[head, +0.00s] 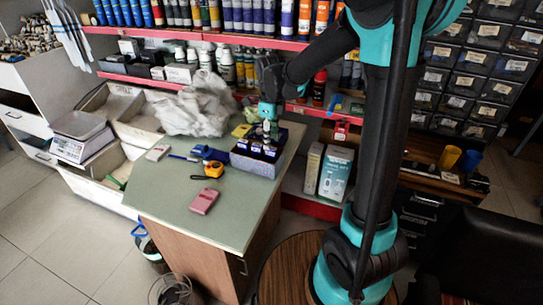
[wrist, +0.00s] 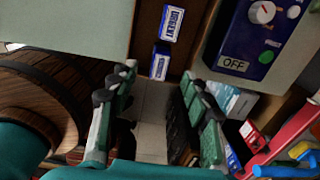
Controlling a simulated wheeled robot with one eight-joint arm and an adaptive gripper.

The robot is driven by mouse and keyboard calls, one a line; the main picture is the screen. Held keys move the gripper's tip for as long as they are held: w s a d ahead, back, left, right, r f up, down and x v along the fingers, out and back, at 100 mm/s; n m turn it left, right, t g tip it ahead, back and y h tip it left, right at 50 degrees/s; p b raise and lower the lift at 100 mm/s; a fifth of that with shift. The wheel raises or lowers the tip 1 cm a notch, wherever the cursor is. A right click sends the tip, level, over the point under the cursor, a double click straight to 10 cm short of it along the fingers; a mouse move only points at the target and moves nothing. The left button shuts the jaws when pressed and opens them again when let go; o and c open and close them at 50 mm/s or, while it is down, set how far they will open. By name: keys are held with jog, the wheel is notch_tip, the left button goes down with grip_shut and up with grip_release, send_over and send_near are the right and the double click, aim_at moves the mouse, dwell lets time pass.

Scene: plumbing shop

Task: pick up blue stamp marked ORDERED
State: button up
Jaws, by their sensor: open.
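Two small blue-and-white labelled pieces stand beyond the fingertips in the wrist view, one upper (wrist: 172,22) and one lower (wrist: 160,63). The upper label seems to read URGENT; the lower is too small to read. I cannot make out the word ORDERED in either view. Small blue items (head: 209,153) also lie on the counter; I cannot tell whether they are stamps.
A blue unit with a dial and OFF label (wrist: 262,38) shows at upper right. A tape measure (head: 209,170) and pink calculator-like item (head: 204,201) lie on the counter. Its front is clear. Shelves (head: 190,38) stand behind.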

aim_at(271, 154)
jog(key=shift+d+f, duration=0.15)
jog(key=shift+f, duration=3.7)
grip_shut()
